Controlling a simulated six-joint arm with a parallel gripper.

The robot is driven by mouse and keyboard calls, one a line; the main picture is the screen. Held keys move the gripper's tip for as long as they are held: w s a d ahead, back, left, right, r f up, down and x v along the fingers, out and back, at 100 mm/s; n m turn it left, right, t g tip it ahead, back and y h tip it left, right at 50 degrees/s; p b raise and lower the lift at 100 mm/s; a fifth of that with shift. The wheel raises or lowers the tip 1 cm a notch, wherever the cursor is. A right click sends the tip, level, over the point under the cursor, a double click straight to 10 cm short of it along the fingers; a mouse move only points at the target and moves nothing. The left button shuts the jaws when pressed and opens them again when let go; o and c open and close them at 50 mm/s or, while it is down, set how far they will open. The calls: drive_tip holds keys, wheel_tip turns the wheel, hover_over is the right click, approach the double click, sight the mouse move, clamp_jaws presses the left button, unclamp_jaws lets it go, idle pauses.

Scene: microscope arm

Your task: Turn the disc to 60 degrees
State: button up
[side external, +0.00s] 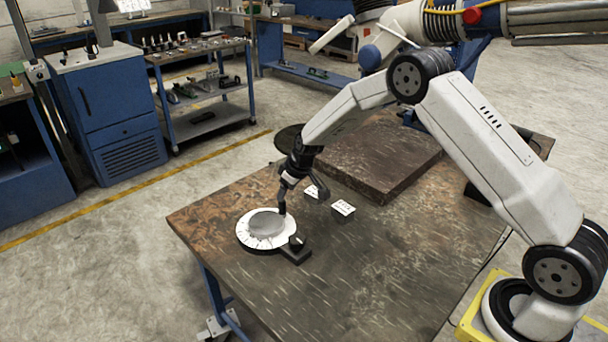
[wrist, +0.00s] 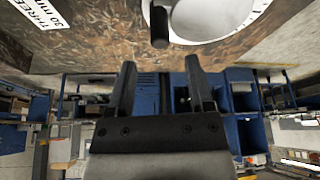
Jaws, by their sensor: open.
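The disc (side external: 267,224) lies near the table's left corner, a grey round plate with a white graduated ring (side external: 246,239) around it. A dark upright peg (side external: 282,201) stands at the disc's edge. In the wrist view the disc (wrist: 205,18) is cut by the top edge, with the dark peg (wrist: 160,28) at its left side. My gripper (side external: 290,187) is above and close to the peg in the side view. In the wrist view my gripper (wrist: 160,75) is open, its two fingers apart with nothing between them, and the peg lies beyond the tips. The angle reading is too small to tell.
A small dark block (side external: 296,252) sits at the ring's front right. White label cards (side external: 343,208) stand right of the gripper; one card (wrist: 42,12) shows in the wrist view. A thick brown slab (side external: 370,155) lies behind. The table's front (side external: 330,290) is clear.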

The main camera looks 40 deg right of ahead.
sight(269, 217)
drive_tip(key=shift+x, duration=2.75)
clamp_jaws()
